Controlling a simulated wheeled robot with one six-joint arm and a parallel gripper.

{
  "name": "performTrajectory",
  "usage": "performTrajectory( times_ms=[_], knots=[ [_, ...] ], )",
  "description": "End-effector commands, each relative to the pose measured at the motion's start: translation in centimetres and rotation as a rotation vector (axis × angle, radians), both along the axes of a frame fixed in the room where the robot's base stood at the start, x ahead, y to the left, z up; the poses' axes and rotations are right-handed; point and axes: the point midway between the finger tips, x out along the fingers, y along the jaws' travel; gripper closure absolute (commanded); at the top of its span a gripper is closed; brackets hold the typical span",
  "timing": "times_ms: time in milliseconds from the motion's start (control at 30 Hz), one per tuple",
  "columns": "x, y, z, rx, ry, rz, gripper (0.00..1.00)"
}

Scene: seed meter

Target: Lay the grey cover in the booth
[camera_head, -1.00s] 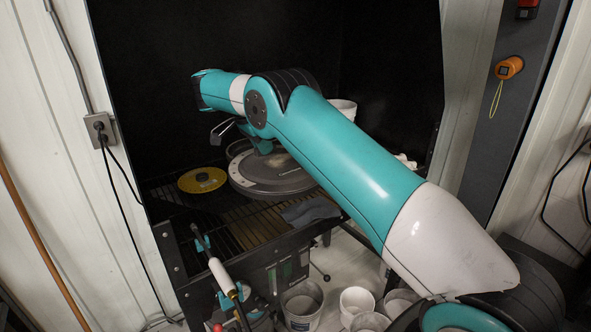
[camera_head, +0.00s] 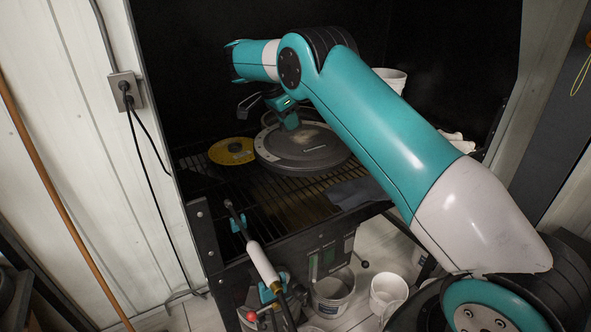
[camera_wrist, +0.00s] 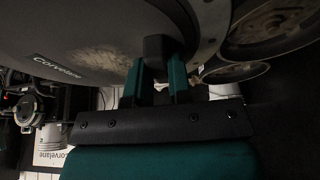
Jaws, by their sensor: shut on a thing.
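The grey cover (camera_head: 302,155) is a flat round disc with a worn pale patch and a small label. It is level inside the dark booth (camera_head: 262,52), over the wire rack (camera_head: 280,200). I cannot tell whether it touches the rack. My gripper (camera_head: 291,120) reaches down onto the cover's top. In the wrist view, the teal fingers (camera_wrist: 157,85) are shut on the cover's black knob, and the cover (camera_wrist: 90,35) fills the upper left. The finger tips are small in the head view.
A yellow disc (camera_head: 232,151) lies on the rack close to the cover's left. A grey cloth (camera_head: 360,192) hangs at the rack's front right. A white bucket (camera_head: 391,80) stands behind my arm. A white-handled tool (camera_head: 262,264) sticks up at the front. Buckets stand on the floor below.

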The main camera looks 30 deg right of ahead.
Motion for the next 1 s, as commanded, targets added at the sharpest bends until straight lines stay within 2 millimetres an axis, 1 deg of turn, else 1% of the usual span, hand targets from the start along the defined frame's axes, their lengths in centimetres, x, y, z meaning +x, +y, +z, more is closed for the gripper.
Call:
performTrajectory(
  times_ms=[33,200,300,400,567,800,867,1000],
  knots=[
    [-0.1,-0.1,-2.1,-0.001,0.003,0.0,1.0],
    [-0.1,0.0,-5.8,0.0,0.004,0.0,1.0],
    [-0.1,0.0,-7.5,0.0,0.002,0.0,1.0],
    [0.0,0.0,-8.5,0.0,0.001,-0.001,1.0],
    [0.0,0.0,-9.6,0.0,0.001,0.0,1.0],
    [0.0,0.0,-12.9,0.0,0.002,0.0,1.0],
    [0.0,0.0,-13.3,0.001,0.0,-0.001,1.0],
    [0.0,0.0,-13.4,0.0,-0.002,-0.001,1.0]
  ],
)
